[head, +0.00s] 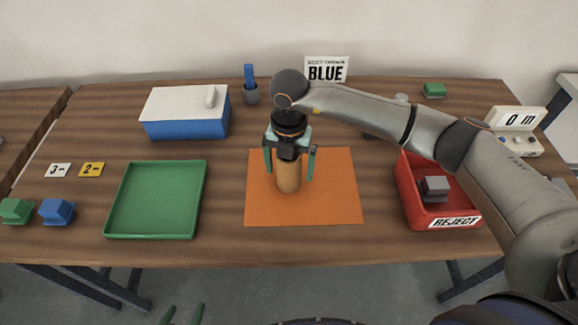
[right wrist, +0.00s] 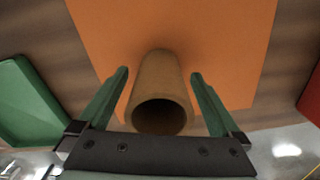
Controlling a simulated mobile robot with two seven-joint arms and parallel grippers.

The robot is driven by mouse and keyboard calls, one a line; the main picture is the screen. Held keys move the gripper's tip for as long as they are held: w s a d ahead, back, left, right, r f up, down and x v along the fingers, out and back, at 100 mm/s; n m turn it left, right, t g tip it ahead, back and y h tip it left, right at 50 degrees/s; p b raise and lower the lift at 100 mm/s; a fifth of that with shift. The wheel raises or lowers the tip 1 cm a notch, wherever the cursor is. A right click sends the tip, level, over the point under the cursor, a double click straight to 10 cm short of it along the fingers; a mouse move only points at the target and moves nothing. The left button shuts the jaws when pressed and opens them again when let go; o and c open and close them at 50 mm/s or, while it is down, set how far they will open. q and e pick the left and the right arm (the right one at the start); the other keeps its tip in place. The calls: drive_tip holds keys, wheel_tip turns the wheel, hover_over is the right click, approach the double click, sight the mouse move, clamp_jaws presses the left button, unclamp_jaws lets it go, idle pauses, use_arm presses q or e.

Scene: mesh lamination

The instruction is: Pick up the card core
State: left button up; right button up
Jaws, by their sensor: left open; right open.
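The card core (head: 288,180) is a brown hollow tube standing upright on the orange mat (head: 338,190). In the right wrist view the core (right wrist: 161,90) shows its dark open end toward the camera. My right gripper (head: 290,175) is above the core with its green fingers open, one on each side. In the right wrist view there is a gap between the core and each finger of the gripper (right wrist: 160,78). My left gripper (head: 183,314) shows only its green fingertips, apart and empty, at the bottom edge of the head view.
A green tray (head: 155,200) lies left of the mat, and a red reject bin (head: 412,200) holding a grey block (head: 435,189) stands right. Behind are a blue box with a white lid (head: 186,112) and a BLUE sign (head: 326,69). Small blocks (head: 57,211) sit far left.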

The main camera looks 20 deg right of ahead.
drive_tip(key=shift+c, duration=0.2)
drive_tip(key=c, duration=1.5)
drive_tip(key=shift+r, duration=0.2)
